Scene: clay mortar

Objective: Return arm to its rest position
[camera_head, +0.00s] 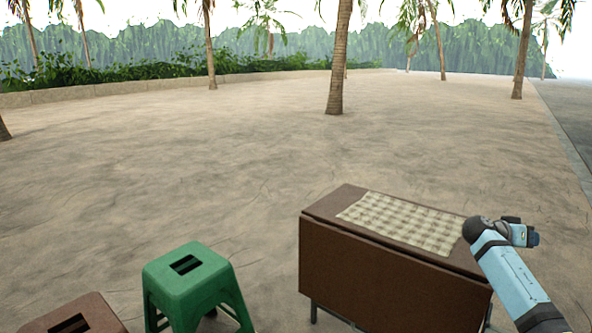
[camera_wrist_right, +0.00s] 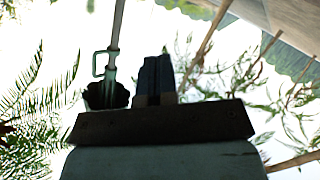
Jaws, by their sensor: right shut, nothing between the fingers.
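My right arm (camera_head: 512,280), light blue with black parts, comes in from the lower right in the head view, over the right end of the brown table. Its far end is bent, and the right gripper (camera_head: 533,238) seems to be the small dark end pointing right; its fingers are too small to tell there. In the right wrist view the two dark fingers (camera_wrist_right: 158,78) stand close together, shut, with nothing seen between them. My left gripper is in neither view.
The brown table (camera_head: 385,272) bears a checked cloth (camera_head: 405,222). A green stool (camera_head: 190,280) and a brown stool (camera_head: 75,315) stand left of it. Open sandy ground lies beyond, with palms (camera_head: 338,65). In the wrist view, a dark cup-like shape (camera_wrist_right: 107,96) with a pale rod is unclear.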

